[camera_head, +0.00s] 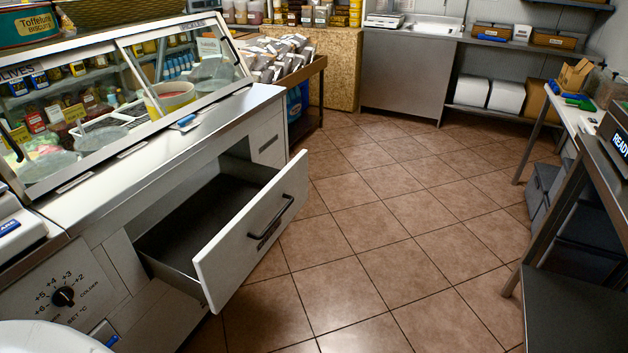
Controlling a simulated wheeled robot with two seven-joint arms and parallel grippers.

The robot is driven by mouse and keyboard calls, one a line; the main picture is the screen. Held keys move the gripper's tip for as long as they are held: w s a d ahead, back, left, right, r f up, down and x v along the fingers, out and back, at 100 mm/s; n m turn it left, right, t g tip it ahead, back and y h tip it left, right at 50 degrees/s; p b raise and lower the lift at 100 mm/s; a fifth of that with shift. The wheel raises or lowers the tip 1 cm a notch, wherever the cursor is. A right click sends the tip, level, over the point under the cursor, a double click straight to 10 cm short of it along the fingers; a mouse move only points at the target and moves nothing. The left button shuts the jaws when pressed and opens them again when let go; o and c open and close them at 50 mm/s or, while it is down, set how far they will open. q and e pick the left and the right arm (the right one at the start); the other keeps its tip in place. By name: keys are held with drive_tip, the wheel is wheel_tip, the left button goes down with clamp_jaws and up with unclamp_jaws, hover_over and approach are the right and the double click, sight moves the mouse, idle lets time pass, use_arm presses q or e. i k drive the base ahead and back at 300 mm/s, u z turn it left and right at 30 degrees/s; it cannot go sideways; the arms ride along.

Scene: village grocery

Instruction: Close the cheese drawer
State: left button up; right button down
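The drawer (255,235) under the glass display counter is pulled far out into the aisle. It has a white front panel with a dark bar handle (271,217) and a small dark label too small to read. The inside (200,222) is dark and looks empty. I take it to be the cheese drawer. Neither of my grippers shows in the view, so nothing of mine is seen touching the drawer.
The display counter (160,140) runs along the left, with a temperature dial (63,296) near the drawer. The tiled floor (400,220) before the drawer is clear. A dark metal table (570,300) stands at the right. A rack of packets (283,62) stands beyond the counter.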

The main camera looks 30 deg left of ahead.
sight(205, 237)
drive_tip(key=u, duration=0.6)
drive_tip(key=i, duration=1)
drive_tip(key=u, duration=1.2)
drive_tip(key=i, duration=0.2)
drive_tip(key=u, duration=0.25)
